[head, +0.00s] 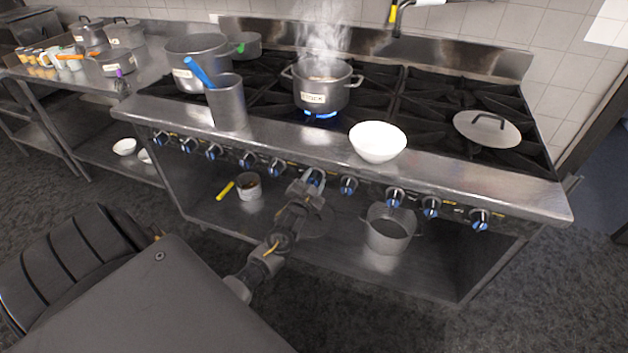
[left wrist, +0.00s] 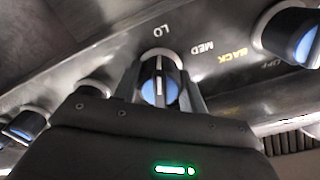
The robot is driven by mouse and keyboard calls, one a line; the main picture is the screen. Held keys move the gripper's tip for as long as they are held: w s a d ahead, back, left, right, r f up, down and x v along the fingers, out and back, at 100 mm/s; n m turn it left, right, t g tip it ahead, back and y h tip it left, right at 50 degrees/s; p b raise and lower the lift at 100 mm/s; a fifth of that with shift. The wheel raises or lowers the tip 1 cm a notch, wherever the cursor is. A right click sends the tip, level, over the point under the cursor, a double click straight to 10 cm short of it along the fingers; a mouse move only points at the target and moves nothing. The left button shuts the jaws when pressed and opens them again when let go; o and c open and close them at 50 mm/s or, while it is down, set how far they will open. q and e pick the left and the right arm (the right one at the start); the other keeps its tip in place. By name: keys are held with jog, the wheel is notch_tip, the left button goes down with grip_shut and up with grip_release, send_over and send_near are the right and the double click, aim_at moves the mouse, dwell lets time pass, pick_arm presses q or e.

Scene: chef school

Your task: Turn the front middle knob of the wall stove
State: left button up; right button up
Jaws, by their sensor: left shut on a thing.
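The wall stove (head: 470,175) stands ahead, with a row of blue-faced knobs along its front panel. My left gripper (head: 312,181) is at a knob (head: 317,176) near the middle of that row. In the left wrist view my left gripper (left wrist: 160,88) has its fingers on both sides of the knob (left wrist: 158,92), shut on it. The knob's white pointer line runs about up and down in that view, toward the LO marking. MED and BACK markings show to its right. My right gripper is not in view.
A steaming pot (head: 321,85) sits over a blue flame. A white bowl (head: 378,142) and a metal utensil holder (head: 227,103) stand on the stove's front ledge. A pot (head: 389,229) and a small pan (head: 249,186) are on the shelf below. Neighbouring knobs (head: 348,185) are close by.

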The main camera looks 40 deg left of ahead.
pick_arm(q)
jog(key=o, duration=1)
jog(key=shift+c, duration=0.2)
jog(key=v, duration=1.1)
jog(key=shift+b, duration=0.45)
jog(key=shift+w, duration=0.1)
